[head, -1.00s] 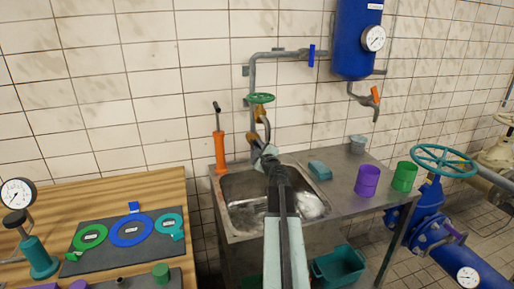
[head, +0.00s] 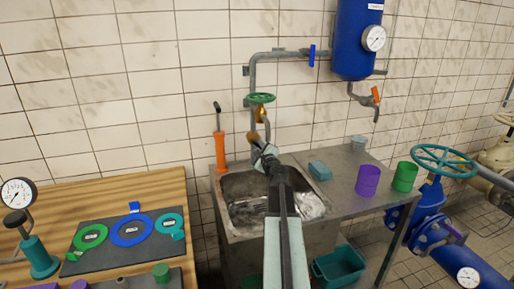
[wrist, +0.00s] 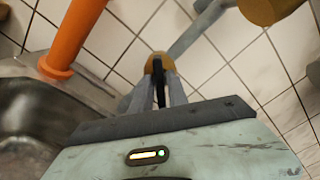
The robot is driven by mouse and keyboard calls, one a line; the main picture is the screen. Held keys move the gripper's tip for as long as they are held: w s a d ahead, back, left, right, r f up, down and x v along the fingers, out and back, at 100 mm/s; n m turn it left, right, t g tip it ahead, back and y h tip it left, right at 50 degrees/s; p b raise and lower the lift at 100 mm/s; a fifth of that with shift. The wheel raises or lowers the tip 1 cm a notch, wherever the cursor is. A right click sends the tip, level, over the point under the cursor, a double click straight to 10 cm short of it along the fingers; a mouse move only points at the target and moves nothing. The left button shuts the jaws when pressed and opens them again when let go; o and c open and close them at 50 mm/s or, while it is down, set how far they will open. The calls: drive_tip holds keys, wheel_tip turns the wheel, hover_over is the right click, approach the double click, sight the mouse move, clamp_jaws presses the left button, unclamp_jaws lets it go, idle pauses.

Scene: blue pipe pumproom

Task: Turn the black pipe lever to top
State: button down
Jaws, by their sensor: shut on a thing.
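In the wrist view, a short black lever (wrist: 160,91) sits between the fingers of my gripper (wrist: 159,84), which is shut on it. A yellow-brown fitting (wrist: 157,62) is just beyond the fingertips, at the lever's far end. In the head view, my gripper (head: 262,148) is over the back edge of the sink, below the green handwheel (head: 261,98) on the grey pipe. The brass-coloured fitting (head: 252,134) shows just past its tip. The lever itself is mostly hidden there by my gripper, so its exact angle cannot be told.
An orange pump-like cylinder (head: 220,151) stands close to the left of my gripper. The metal sink (head: 237,229) is below. A blue sponge (head: 319,170), a purple cup (head: 367,181) and a green cup (head: 404,176) stand on the counter to the right.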

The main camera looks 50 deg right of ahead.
drive_tip(key=c, duration=1.5)
unclamp_jaws()
drive_tip(key=shift+f, duration=0.1)
drive_tip(key=shift+m, duration=0.7)
drive_tip(key=shift+v, duration=3.55)
